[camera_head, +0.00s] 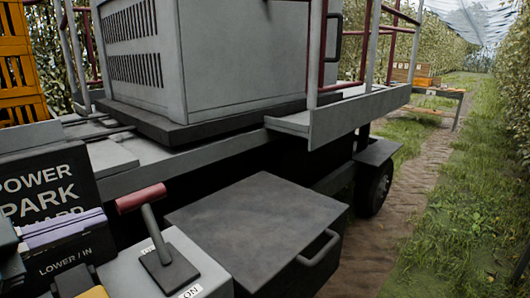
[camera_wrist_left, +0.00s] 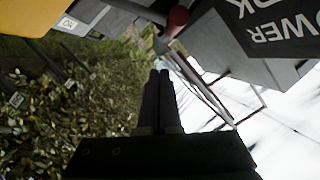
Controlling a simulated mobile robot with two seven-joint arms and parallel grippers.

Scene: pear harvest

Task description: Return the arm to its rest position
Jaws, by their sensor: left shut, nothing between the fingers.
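My left gripper (camera_wrist_left: 159,74) shows in the left wrist view as two dark fingers side by side, shut with nothing between them. Beyond its tips in that view is the lever with a red grip (camera_wrist_left: 176,19); a clear gap to it cannot be judged. In the head view the lever's red grip (camera_head: 141,197) stands tilted on a grey console (camera_head: 205,262). Dark parts crowd the lower left corner there, and I cannot make out the fingers among them. My right gripper does not show.
A dark sign reading POWER PARK (camera_head: 42,187) stands at the left. A dark box with a handle (camera_head: 258,212) is right of the lever. Behind are a grey cabinet (camera_head: 230,55) on a platform and orange crates (camera_head: 20,62). A grassy path (camera_head: 400,200) runs along the right.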

